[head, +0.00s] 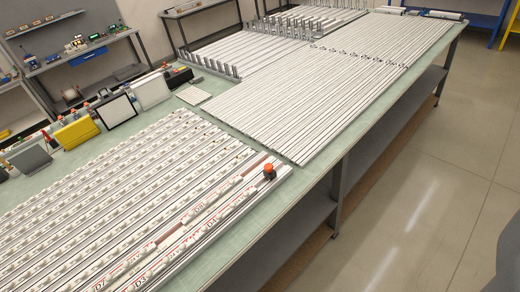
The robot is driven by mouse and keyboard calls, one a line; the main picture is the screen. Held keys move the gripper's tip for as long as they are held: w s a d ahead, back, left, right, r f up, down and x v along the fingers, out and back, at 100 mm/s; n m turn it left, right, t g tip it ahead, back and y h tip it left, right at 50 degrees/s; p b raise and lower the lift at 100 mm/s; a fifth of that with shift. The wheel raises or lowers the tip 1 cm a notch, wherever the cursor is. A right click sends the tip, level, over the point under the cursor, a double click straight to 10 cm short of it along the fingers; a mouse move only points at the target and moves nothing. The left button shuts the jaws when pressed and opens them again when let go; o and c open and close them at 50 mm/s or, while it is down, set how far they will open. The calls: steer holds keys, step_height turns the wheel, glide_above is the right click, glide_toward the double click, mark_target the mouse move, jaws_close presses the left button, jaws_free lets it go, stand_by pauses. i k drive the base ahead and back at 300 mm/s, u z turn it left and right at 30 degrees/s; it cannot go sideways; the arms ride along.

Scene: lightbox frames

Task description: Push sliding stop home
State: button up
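A small stop with an orange-red top and a dark body (269,172) stands on the near group of rails (130,215). It is close to the right end of the rails, by the table's front edge. It is most likely the sliding stop, but it is too small to see how it sits in its track. Reddish-brown strips and white pieces with red lettering (205,215) lie along the rails beside it. My gripper does not show in this view.
A long green-topped table (310,190) carries more pale rails (300,100) farther back. Upright grey posts (207,65) stand there. Bins, a yellow box (77,132) and panels line the left edge. The floor (430,190) at right is clear. A dark shape cuts the lower right corner.

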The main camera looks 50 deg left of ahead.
mark_target(269, 173)
steer(key=u, duration=0.4)
steer(key=i, duration=1.2)
steer(key=u, duration=0.55)
